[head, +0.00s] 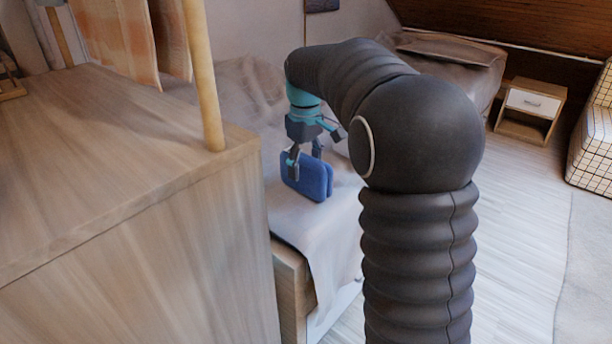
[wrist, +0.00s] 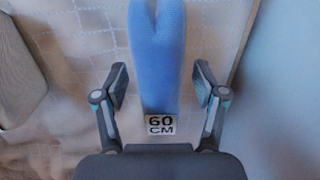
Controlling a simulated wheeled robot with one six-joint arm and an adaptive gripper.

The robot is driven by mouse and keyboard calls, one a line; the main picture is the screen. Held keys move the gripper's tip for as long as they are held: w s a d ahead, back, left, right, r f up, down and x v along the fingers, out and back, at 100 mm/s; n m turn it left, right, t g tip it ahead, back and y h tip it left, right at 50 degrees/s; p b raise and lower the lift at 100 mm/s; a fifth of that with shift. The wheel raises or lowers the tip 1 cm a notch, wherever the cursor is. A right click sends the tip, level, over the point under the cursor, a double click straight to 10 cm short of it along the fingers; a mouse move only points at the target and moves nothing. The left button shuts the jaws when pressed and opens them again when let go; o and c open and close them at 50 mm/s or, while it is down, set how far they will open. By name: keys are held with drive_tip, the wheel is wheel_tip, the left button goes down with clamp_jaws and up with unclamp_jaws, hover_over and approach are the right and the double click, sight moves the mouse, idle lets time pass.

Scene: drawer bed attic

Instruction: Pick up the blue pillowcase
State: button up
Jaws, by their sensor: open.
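The blue pillowcase (head: 306,176) is a folded blue bundle standing on the bed's pale cover in the head view. In the wrist view the pillowcase (wrist: 158,62) runs up from the middle to the top edge, with a white "60 CM" label at its near end. My gripper (head: 305,166) is over the pillowcase, pointing down. In the wrist view my gripper (wrist: 160,88) is open, with one finger on each side of the pillowcase. Gaps show between the fingers and the cloth there.
The bed (head: 295,215) has a rumpled pale cover. A wooden cabinet (head: 120,190) with a round post (head: 204,75) stands close on the left. A small nightstand (head: 531,108) and a checked armchair (head: 595,135) are at the right. The wooden floor (head: 515,210) between is clear.

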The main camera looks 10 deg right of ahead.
wheel_tip(320, 180, down, 3)
drive_tip(key=shift+r, duration=0.1)
drive_tip(key=c, duration=1.3)
drive_tip(key=shift+r, duration=0.1)
